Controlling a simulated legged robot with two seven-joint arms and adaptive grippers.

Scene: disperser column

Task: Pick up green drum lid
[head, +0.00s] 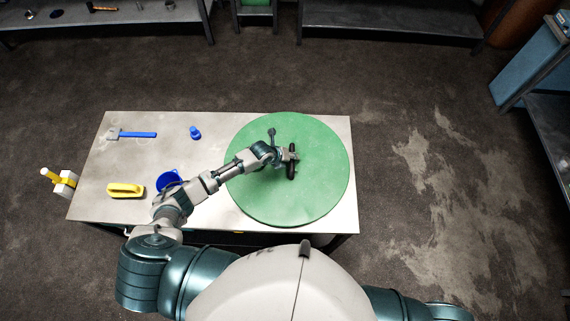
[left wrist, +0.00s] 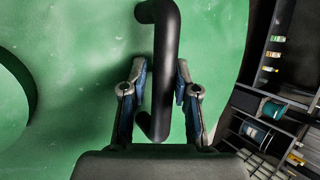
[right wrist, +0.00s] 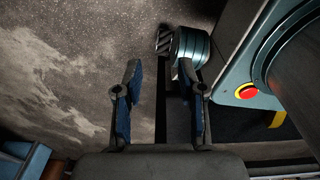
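The green drum lid (head: 322,190) is a large round disc lying on the right part of the table. Its dark bar handle (head: 291,172) stands near its middle. My left gripper (head: 287,156) is at the handle. In the left wrist view, the black handle (left wrist: 167,60) runs between the two fingers of my left gripper (left wrist: 162,100), which are spread on either side of it; contact is not clear. The green lid surface (left wrist: 80,60) fills most of that view. My right gripper (right wrist: 162,95) is open and empty, away from the lid.
The light table (head: 230,125) also holds a blue-handled tool (head: 138,134), a small blue bottle (head: 195,133), a blue round item (head: 168,178) partly behind my arm, and a yellow-handled item (head: 125,190). Shelves line the back and right. The floor right of the table is clear.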

